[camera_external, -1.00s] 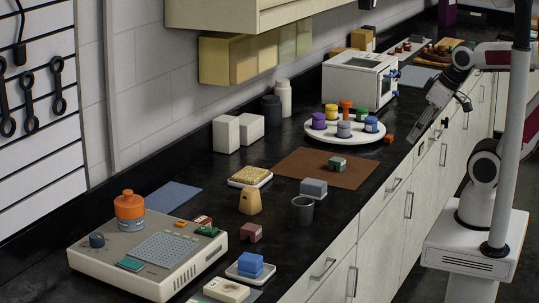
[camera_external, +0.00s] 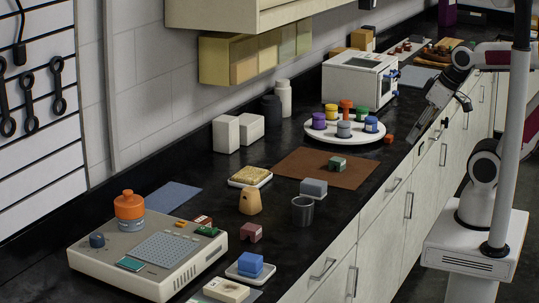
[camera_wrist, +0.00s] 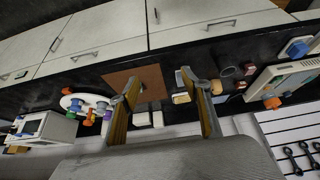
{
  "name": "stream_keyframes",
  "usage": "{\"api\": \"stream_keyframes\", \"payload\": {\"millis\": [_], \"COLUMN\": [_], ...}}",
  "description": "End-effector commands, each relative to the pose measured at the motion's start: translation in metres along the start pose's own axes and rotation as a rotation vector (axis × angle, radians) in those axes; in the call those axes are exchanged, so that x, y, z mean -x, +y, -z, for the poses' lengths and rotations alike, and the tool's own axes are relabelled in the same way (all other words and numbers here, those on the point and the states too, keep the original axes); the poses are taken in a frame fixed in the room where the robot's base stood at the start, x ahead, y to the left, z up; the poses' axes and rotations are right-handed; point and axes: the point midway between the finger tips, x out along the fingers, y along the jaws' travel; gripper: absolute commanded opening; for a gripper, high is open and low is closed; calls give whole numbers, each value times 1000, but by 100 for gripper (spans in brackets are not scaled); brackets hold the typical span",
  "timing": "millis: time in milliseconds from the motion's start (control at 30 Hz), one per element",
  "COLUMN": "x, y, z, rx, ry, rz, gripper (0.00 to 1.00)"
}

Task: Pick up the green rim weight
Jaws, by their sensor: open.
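The green rim weight (camera_external: 361,114) is a small cylinder on the right, far side of a round white turntable (camera_external: 318,142). My gripper (camera_external: 437,112) hangs to the right of the turntable, near the counter's front edge, well apart from the green weight. In the wrist view my gripper (camera_wrist: 158,85) is open and empty, its two fingers wide apart. The turntable shows small there, left of the fingers.
A white oven (camera_external: 352,85) stands behind the turntable. A small orange-brown block (camera_external: 388,139) lies right of it. Wall cabinets (camera_external: 245,15) overhang the back.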

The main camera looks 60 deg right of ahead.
Motion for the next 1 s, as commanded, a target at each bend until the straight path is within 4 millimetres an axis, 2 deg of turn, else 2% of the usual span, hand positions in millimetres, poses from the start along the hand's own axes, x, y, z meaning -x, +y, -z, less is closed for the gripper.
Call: {"api": "stream_keyframes", "payload": {"millis": [367,567,767,1000], "x": [0,-7,-25,-54], "y": [0,9,35,76], "z": [0,10,36,74], "rx": [0,-3,-2,25], "ry": [1,13,51,111], "rz": [-1,-27,-97,-192], "gripper": [55,55,55,55]}}
